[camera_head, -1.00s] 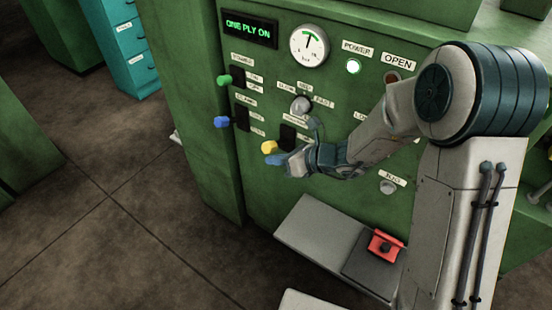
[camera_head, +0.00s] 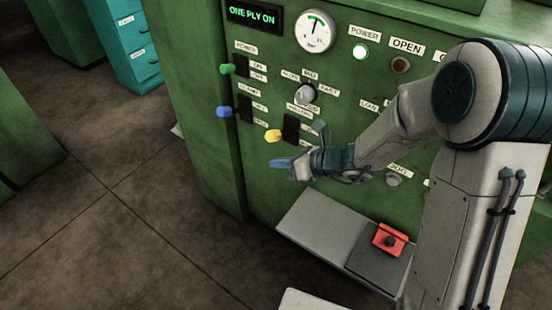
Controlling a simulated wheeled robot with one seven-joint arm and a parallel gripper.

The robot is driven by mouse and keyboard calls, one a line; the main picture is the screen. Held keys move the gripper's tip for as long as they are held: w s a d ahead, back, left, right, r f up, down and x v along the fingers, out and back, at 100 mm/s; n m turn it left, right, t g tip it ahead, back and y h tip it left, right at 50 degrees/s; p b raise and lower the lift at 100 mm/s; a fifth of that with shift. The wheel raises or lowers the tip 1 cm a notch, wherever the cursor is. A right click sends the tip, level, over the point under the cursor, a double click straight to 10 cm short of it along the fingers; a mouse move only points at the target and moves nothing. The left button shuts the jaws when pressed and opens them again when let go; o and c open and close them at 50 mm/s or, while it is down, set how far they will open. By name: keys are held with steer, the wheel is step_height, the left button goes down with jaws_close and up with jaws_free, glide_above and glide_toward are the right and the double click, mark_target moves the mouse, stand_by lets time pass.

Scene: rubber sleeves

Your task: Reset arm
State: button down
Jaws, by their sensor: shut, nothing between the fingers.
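My arm (camera_head: 390,140) reaches from the right side of the view across the front of a green machine panel (camera_head: 265,195). My gripper (camera_head: 283,163) is at the arm's left end, shut and empty, with its blue fingertips pointing left. It sits just below the yellow-tipped lever (camera_head: 273,136) in the picture; a gap shows between them. My arm hides part of the panel's right side and some labels.
The panel carries a green lever (camera_head: 227,69), a blue lever (camera_head: 224,112), a gauge (camera_head: 315,32), a knob (camera_head: 305,94) and a lit display (camera_head: 253,16). A grey shelf (camera_head: 318,227) with a red box (camera_head: 389,240) juts out below. Floor (camera_head: 110,220) at left is clear.

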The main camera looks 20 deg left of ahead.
steer(key=p+v, duration=0.1)
steer(key=v, duration=0.8)
steer(key=shift+w, duration=0.45)
steer(key=shift+d+r, duration=0.1)
steer(key=shift+d, duration=0.05)
